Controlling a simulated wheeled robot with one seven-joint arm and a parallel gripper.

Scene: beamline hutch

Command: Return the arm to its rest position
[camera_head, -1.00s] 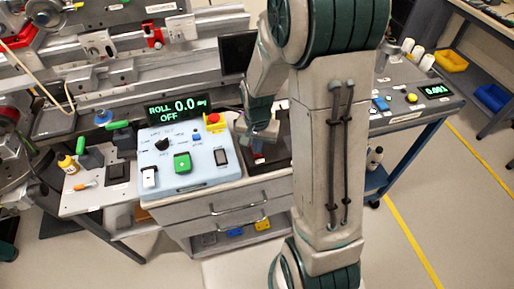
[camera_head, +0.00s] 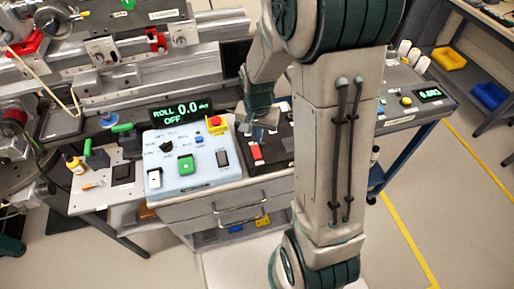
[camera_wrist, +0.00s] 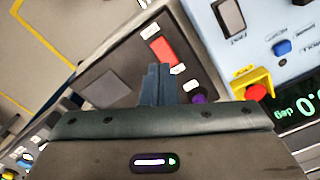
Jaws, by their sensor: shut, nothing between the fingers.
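My arm stands in the right half of the head view, its forearm bent over the bench. My gripper (camera_head: 262,128) is above a dark panel (camera_head: 278,158) just right of the light-blue control box. In the wrist view my gripper (camera_wrist: 157,72) has its blue-grey fingers together, with nothing held. A red rocker switch (camera_wrist: 161,50) on the dark panel lies just beyond the fingertips; it also shows in the head view (camera_head: 256,153). I cannot tell the exact height of the fingers above the panel.
A monitor (camera_head: 234,58) stands behind. A grey instrument cart (camera_head: 400,120) is right of my arm. Yellow-lined floor there is clear.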

